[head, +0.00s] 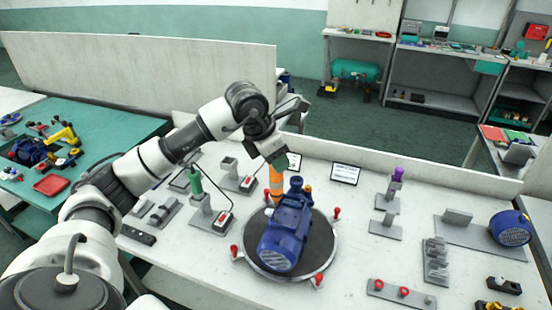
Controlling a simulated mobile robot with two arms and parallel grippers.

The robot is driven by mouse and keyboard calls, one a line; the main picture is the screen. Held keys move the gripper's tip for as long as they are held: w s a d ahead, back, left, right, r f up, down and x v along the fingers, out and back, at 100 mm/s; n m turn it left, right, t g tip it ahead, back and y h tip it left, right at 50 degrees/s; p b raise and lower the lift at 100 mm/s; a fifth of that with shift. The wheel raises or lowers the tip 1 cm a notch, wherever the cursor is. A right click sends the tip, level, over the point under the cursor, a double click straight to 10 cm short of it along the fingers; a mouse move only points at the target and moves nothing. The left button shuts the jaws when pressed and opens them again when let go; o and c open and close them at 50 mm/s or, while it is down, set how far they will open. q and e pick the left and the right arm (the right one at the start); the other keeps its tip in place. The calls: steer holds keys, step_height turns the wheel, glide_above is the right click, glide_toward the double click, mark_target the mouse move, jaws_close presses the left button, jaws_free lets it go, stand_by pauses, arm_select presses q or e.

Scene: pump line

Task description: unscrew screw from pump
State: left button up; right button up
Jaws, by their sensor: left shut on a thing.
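The blue pump (287,228) lies on a dark round plate (298,262) in the middle of the white table. My left gripper (277,166) reaches in from the left to just behind and left of the pump's upper end. It is shut on an orange upright tool (276,183), which looks like a screwdriver handle. The tool's lower end is hidden near the pump, so I cannot tell whether it touches a screw. The screw itself is too small or hidden to make out. My right gripper is not in view.
Red-knobbed clamps (235,252) ring the plate. A green-handled tool (195,180) stands in a grey holder at left, a purple-topped one (397,174) at right. A grey bracket with red knobs (402,294) lies at front right. A blue motor (511,228) is far right.

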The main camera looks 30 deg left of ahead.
arm_select(q)
steer(key=shift+r+p, duration=1.55)
steer(key=shift+r, duration=1.15)
